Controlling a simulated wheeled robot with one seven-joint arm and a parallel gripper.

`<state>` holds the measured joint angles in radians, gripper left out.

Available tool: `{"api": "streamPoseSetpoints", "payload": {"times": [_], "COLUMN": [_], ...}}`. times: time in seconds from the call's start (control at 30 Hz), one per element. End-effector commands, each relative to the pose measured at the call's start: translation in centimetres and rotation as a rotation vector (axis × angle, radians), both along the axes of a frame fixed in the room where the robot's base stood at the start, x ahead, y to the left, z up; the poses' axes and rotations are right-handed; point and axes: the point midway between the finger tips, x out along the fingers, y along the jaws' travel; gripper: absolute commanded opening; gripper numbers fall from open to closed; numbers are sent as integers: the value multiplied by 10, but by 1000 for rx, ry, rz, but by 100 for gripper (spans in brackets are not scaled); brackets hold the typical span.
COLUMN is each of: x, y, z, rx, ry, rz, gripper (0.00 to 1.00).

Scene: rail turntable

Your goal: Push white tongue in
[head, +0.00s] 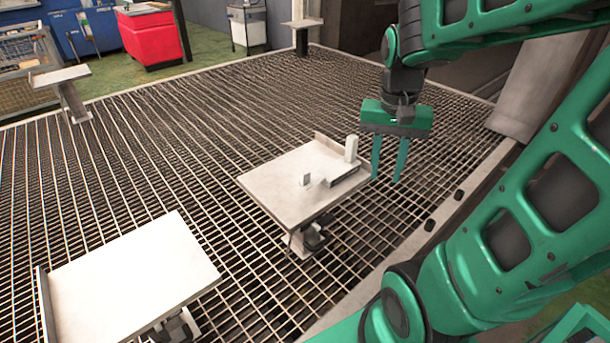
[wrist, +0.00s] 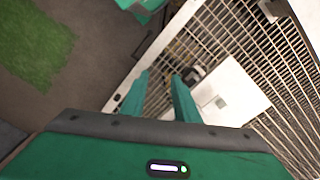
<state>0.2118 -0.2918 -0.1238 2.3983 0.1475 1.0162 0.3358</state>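A small pale table (head: 275,190) stands on the grating in the middle of the head view. On it are a small white piece (head: 305,180), an upright white block (head: 352,148) near the right corner, and a low grey bar (head: 345,179). I cannot tell for sure which white piece is the tongue. My gripper (head: 386,180) points down just right of the table, fingers apart and empty, touching nothing that I can see. In the wrist view, the fingers (wrist: 160,75) also stand apart, with the table top (wrist: 235,85) and a small pale piece (wrist: 221,102) to their right.
A second pale table (head: 130,280) stands at the front left. Smaller stands (head: 60,75) are farther back. A red bin (head: 150,38) and a blue container (head: 85,30) stand beyond the grating. Open grating (head: 200,130) surrounds the tables.

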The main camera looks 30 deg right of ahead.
Motion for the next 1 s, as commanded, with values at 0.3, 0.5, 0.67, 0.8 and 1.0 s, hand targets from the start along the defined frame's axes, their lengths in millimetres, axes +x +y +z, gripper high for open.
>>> {"api": "streamPoseSetpoints", "payload": {"times": [0.3,0.5,0.67,0.8,1.0], "x": [119,188,227,243,247], "y": [15,36,54,62,64], "z": [-15,-38,-55,-64,-76], "rx": [-16,3,24,34,38], "ry": [-11,-21,-25,-26,-25], "rz": [-249,-404,-500,-548,-560], "gripper": [28,28,28,28,28]}}
